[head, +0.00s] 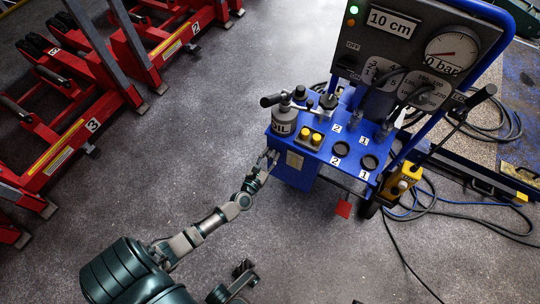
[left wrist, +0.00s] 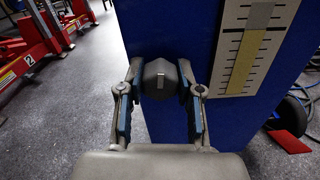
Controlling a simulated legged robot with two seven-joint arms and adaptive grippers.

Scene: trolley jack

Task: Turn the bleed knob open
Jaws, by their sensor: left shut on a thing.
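In the head view my left gripper (head: 268,160) is at the left side of the blue trolley unit (head: 296,176), and the knob is too small to make out there.
A level gauge (left wrist: 248,50) is right of the knob. A panel (head: 420,45) reads 10 cm and 0 bar. Red jacks (head: 60,120) stand left; cables (head: 430,205) lie right. Floor between is clear.

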